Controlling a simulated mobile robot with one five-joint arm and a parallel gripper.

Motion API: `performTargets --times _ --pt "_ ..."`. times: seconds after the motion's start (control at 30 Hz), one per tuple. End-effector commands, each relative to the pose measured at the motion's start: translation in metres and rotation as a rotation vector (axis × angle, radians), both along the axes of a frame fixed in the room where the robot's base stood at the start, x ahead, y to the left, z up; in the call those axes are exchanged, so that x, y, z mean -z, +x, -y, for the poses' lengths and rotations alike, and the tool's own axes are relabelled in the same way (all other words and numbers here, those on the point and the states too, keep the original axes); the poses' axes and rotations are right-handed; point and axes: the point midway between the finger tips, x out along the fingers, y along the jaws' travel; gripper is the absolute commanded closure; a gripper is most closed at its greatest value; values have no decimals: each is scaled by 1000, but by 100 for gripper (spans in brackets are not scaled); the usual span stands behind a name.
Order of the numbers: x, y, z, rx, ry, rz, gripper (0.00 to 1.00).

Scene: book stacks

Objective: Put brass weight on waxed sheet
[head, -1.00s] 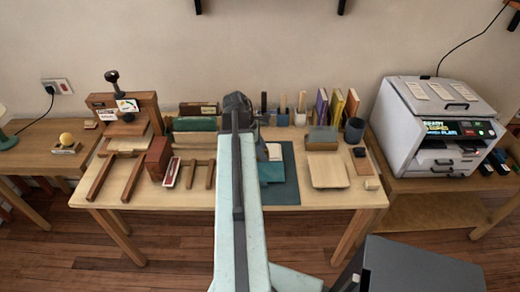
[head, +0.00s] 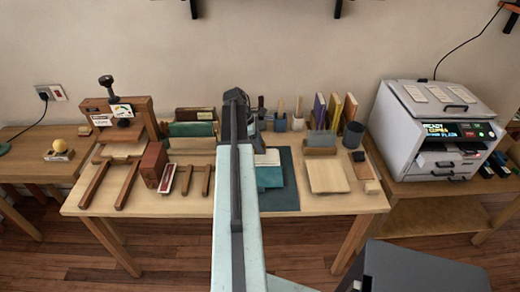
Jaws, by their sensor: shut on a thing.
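My arm reaches straight ahead over the middle of the main table. Its dark end, my gripper (head: 254,134), is mostly hidden behind my own arm. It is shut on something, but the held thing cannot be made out. No brass weight can be clearly identified; it may be hidden by my arm. A pale sheet (head: 267,158), possibly the waxed sheet, lies over a teal book (head: 269,177) just right of my arm. Its left part is hidden by the arm.
A dark teal mat (head: 287,197) lies under the book. A wooden press (head: 120,118) and a red-brown block (head: 153,163) stand left. A pale board (head: 327,177), upright books (head: 335,110) and a dark cup (head: 353,134) are right. A grey machine (head: 436,130) stands beyond.

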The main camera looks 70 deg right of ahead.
Motion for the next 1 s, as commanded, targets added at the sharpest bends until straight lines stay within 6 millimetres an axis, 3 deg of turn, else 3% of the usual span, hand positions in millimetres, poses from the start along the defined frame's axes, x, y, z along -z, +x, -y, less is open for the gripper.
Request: performTargets --times 0.27,0.47,0.83,0.87,0.93,1.0 --pt "1 7 12 0 0 -1 100" --pt "40 6 11 0 0 -1 100" --pt "40 5 11 1 -1 -1 100" --pt "39 5 11 1 0 0 49" --pt "38 5 11 1 1 0 33" --pt "38 5 11 1 0 0 33"
